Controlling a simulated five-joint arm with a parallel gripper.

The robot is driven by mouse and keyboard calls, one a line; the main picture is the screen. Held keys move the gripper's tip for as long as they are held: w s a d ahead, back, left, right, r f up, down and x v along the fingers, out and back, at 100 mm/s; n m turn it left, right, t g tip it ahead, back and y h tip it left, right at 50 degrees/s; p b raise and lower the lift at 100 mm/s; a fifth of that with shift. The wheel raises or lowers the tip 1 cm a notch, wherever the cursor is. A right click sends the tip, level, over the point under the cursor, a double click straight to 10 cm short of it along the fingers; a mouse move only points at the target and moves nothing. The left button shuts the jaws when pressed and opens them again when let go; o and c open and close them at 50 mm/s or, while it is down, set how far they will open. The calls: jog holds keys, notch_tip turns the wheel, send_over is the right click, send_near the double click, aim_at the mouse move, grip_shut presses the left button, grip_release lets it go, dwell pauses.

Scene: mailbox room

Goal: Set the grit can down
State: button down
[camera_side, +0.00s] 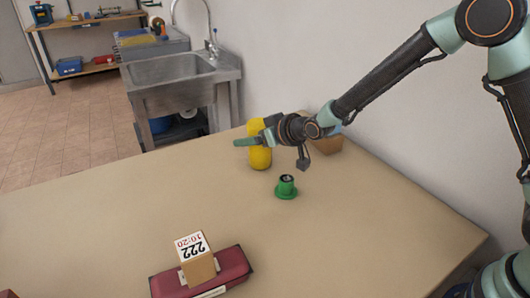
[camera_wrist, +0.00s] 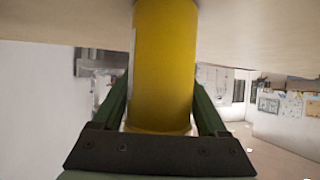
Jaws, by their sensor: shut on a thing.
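A yellow can (camera_side: 260,158), which I take to be the grit can, stands upright at the far side of the table, near the wall. My gripper (camera_side: 251,140) is shut around it. In the wrist view the yellow can (camera_wrist: 164,65) fills the middle, between the two dark green fingers of my gripper (camera_wrist: 163,100). The can's base appears at or very near the table top (camera_side: 200,205); I cannot tell whether it touches. Part of the can is hidden behind my gripper.
A green flanged piece (camera_side: 286,188) stands on the table just in front of the can. A brown block (camera_side: 327,143) is behind my wrist by the wall. A dark red case (camera_side: 228,272) with a 222 card block (camera_side: 196,262) lies at the front. The table's left half is mostly clear.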

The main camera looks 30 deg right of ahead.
grip_release()
jog(key=shift+f, duration=0.1)
jog(key=shift+s+d+r, duration=0.1)
jog(key=shift+s+r, duration=0.3)
jog(key=shift+r, duration=0.05)
jog(key=s+d+r+m+g+h, duration=0.1)
jog(key=s+d+r+g, duration=0.1)
jog(key=s+d, duration=0.3)
jog(key=s+d+r+m+g+h, duration=0.1)
jog(key=s+d+r, duration=0.4)
jog(key=s, duration=0.8)
jog(key=s+d+r+g+h, duration=0.1)
jog(key=s+d+r+g, duration=0.2)
jog(key=s, duration=0.6)
jog(key=shift+s+d+r+m, duration=0.2)
jog(key=shift+s+d+m, duration=0.2)
jog(key=shift+d, duration=0.85)
